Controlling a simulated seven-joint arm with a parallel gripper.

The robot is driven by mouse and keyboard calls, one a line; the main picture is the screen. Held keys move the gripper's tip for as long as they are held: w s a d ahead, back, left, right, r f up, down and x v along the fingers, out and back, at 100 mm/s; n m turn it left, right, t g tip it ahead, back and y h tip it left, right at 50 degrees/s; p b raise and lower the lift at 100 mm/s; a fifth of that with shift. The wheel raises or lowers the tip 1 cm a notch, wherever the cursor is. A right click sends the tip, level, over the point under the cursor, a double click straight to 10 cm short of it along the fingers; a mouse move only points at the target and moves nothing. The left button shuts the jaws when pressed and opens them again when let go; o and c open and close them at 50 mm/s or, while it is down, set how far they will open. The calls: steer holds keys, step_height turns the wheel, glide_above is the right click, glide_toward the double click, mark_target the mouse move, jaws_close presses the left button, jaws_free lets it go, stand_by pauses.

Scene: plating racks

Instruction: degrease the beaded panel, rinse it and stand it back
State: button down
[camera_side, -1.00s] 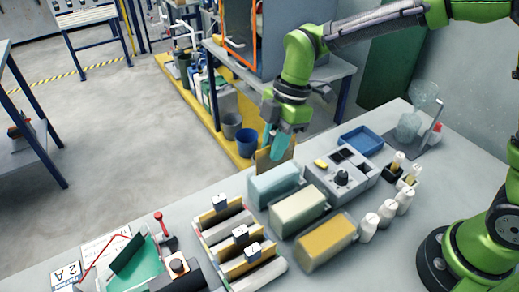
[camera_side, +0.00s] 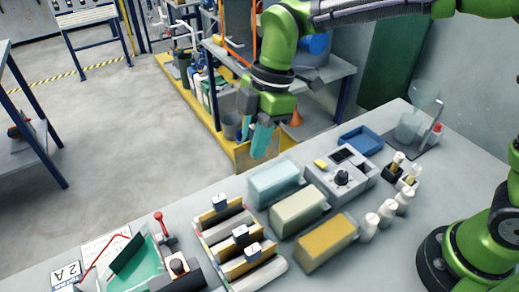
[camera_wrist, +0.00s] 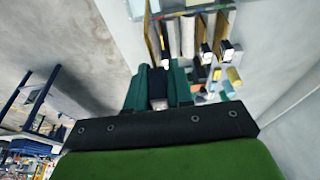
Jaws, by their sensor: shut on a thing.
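My gripper (camera_side: 262,142) has teal fingers and is shut on a flat golden-brown panel (camera_side: 243,157). It holds the panel roughly upright in the air, near the far edge of the bench, behind and left of the pale blue tank (camera_side: 275,181). Beads on this panel are too small to make out. A cream tank (camera_side: 298,209) and a yellow-topped tank (camera_side: 327,242) stand in line with the blue one. A rack (camera_side: 222,246) with tan panels and small numbered tags (camera_side: 220,202) stands left of the tanks. In the wrist view the fingers (camera_wrist: 158,88) show, with the grip partly hidden.
A grey control box (camera_side: 343,178) and a blue tray (camera_side: 361,139) are behind the tanks. Several white bottles (camera_side: 387,211) stand at their right.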

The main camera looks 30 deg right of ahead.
steer(key=s+a, duration=0.5)
steer(key=a, duration=0.4)
steer(key=shift+w+f, duration=0.15)
steer(key=shift+f, duration=1.15)
steer(key=shift+w+f, duration=0.15)
steer(key=shift+f, duration=1.1)
steer(key=shift+f, duration=0.15)
steer(key=shift+f, duration=4.05)
steer(key=shift+f, duration=0.1)
steer(key=c, duration=0.9)
jaws_free()
